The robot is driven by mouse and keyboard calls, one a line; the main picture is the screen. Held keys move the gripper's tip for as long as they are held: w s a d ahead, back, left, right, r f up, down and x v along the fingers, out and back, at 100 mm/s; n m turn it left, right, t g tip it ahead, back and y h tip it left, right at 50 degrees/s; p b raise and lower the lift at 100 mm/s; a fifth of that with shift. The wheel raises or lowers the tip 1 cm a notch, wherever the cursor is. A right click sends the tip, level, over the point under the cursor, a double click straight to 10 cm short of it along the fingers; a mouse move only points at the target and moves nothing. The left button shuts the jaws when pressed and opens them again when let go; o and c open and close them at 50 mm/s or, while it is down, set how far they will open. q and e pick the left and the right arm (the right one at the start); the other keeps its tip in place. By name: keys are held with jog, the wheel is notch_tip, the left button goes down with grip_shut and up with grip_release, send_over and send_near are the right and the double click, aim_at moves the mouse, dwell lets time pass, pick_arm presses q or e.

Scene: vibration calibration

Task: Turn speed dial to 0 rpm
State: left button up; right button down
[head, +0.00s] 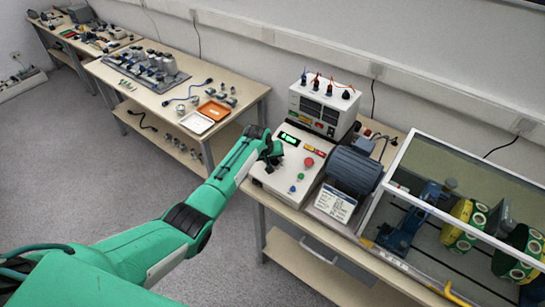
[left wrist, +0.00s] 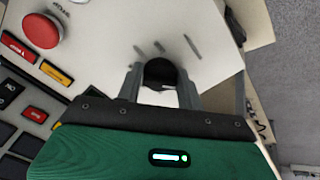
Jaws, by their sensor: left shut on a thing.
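The speed dial (left wrist: 160,73) is a round black knob on the sloping white control panel (left wrist: 100,40). In the left wrist view the two fingers of my left gripper (left wrist: 160,85) stand on either side of the dial, shut on it. In the head view my green left arm reaches in from the lower left, and the left gripper (head: 272,153) is at the left part of the control box (head: 290,168), hiding the dial. Dark marks lie on the panel around the dial. The dial's pointer and setting cannot be read. My right gripper is not in view.
A red mushroom button (left wrist: 42,30) and small coloured buttons are on the same panel. Beside the box are a power supply (head: 320,108), a dark motor (head: 352,170) and a clear-covered rig (head: 450,200). Another bench (head: 150,95) with trays and parts stands at left.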

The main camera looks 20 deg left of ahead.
pick_arm(q)
jog(key=shift+n, duration=0.5)
jog(key=o, duration=1)
jog(key=shift+c, duration=0.2)
jog(key=shift+r, duration=0.1)
jog(key=b+v, duration=0.2)
jog(key=v, duration=1.1)
jog(key=shift+s+r, duration=0.2)
jog(key=shift+r, duration=0.05)
